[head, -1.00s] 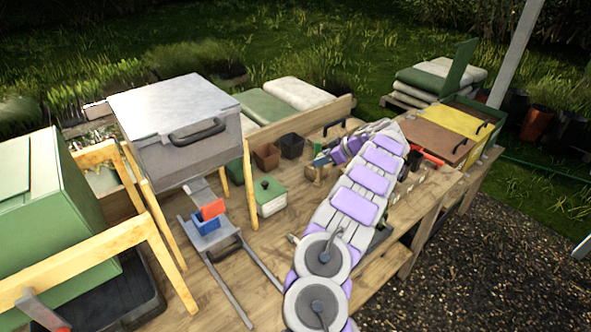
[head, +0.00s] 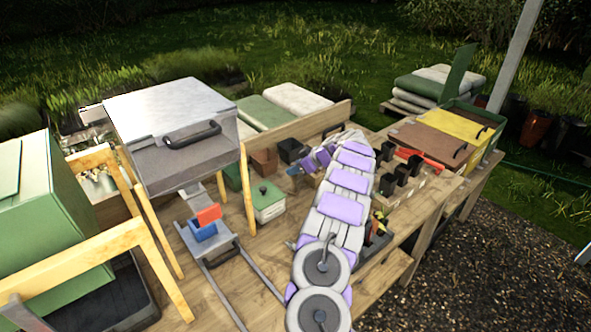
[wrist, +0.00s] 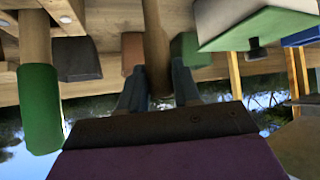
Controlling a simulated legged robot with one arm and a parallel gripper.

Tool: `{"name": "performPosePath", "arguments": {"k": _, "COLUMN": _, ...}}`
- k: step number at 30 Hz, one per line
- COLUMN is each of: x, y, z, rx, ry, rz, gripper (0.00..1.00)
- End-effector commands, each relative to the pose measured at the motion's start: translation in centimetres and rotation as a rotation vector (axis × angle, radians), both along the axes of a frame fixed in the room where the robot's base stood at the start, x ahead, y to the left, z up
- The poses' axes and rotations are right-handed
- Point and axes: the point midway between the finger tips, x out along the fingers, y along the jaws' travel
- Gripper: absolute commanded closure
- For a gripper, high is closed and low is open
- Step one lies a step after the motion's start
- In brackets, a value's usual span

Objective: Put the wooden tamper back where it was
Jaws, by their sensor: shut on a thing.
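My gripper (wrist: 159,88) is shut on the wooden tamper (wrist: 157,45), a plain round wooden shaft between its two fingers in the wrist view. The shaft runs toward the wood at the top of that picture, which shows the scene upside down; whether its far end touches anything I cannot tell. In the head view my gripper (head: 295,171) is over the back of the bench (head: 262,243), and my arm hides most of the tamper. Beside the tamper, a wooden handle with a green grip (wrist: 40,108) stands apart, near a bolted wooden piece (wrist: 66,12).
A brown pot (head: 264,161), a dark pot (head: 291,150) and a white box with green lid (head: 266,201) stand near my gripper.

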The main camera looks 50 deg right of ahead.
Motion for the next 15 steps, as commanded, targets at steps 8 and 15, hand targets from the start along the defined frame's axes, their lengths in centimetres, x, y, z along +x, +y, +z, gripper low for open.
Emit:
{"name": "performPosePath", "arguments": {"k": 8, "x": 0.00, "y": 0.19, "z": 0.09, "rx": 0.001, "ry": 0.000, "rz": 0.002, "gripper": 0.49}}
{"name": "performPosePath", "arguments": {"k": 15, "x": -0.03, "y": -0.07, "z": -0.06, "rx": 0.003, "ry": 0.001, "rz": 0.000, "gripper": 0.43}}
